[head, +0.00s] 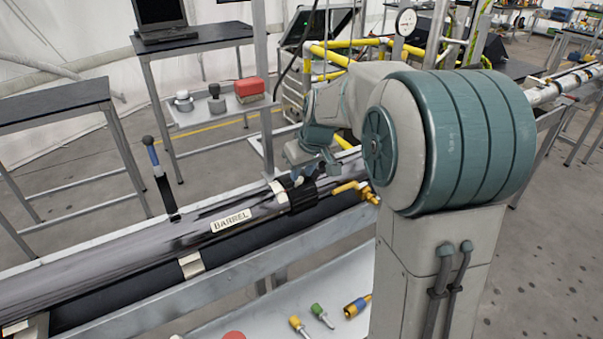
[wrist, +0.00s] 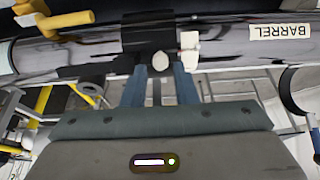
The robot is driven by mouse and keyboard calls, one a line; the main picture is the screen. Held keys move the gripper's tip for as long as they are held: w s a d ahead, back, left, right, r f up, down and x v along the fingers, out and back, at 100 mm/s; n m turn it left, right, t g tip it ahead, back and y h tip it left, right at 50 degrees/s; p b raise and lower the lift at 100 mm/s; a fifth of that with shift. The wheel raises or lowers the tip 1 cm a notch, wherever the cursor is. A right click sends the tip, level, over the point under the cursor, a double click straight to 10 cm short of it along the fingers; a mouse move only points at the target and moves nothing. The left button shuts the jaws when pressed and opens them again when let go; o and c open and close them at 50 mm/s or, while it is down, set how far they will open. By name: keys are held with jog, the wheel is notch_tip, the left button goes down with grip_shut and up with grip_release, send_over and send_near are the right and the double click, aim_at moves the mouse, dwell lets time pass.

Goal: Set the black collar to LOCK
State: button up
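The black collar (head: 302,195) sits around the long dark tube right of its BARREL label (head: 231,220). In the wrist view the collar (wrist: 148,35) is at the top centre, with a pale rounded knob (wrist: 160,61) at its lower edge. A white piece (wrist: 190,46) is beside the collar on the tube. My gripper (wrist: 161,72) points at the collar, its two blue fingers apart on either side of the knob, with narrow gaps seeming to show. In the head view my gripper (head: 322,168) is just above the collar, partly hidden by my arm. No LOCK mark is readable.
Yellow handles (head: 350,187) stick out right of the collar; they also show in the wrist view (wrist: 62,22). Coloured plugs (head: 320,314) lie on the lower tray. A small shelf (head: 215,108) stands behind.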

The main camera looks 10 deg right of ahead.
jog(key=shift+x, duration=1.2)
grip_shut()
jog(key=shift+r, duration=0.1)
